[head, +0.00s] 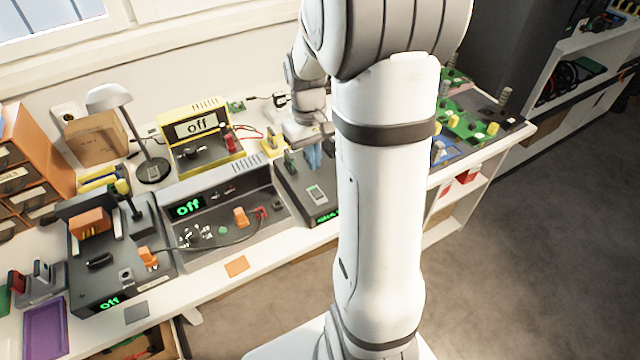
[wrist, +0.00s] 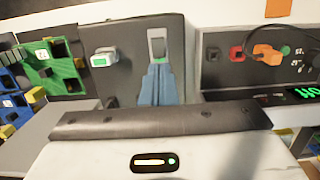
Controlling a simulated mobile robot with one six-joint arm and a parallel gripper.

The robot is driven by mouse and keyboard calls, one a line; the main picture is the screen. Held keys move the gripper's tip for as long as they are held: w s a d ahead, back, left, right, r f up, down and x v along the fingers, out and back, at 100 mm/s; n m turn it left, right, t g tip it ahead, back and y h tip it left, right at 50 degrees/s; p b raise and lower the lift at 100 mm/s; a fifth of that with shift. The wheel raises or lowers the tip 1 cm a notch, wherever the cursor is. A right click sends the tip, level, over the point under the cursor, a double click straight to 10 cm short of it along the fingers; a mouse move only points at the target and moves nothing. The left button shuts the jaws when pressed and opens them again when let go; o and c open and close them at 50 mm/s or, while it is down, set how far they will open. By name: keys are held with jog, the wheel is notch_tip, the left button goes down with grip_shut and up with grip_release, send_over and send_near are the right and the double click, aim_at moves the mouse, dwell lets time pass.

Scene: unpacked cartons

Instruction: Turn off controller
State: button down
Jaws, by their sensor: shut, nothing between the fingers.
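A dark box-shaped unit (head: 293,190), which I take to be the controller, stands on the bench under my gripper. My gripper (head: 313,158) is low over this unit. In the wrist view its blue fingers (wrist: 155,72) are together and empty, just by the switch. I cannot tell whether they touch it.
A grey unit (head: 240,188) left of it reads "off", with an orange plug (head: 240,216) and cable. A yellow unit (head: 208,112) behind and a dark unit (head: 85,255) at far left also read "off". Green and blue boards (head: 462,122) lie right. A lamp (head: 110,98) stands behind.

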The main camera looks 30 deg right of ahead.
aim_at(317, 195)
jog(key=f, duration=0.5)
jog(key=s+f, duration=0.1)
jog(key=f, duration=0.2)
jog(key=shift+f, duration=0.35)
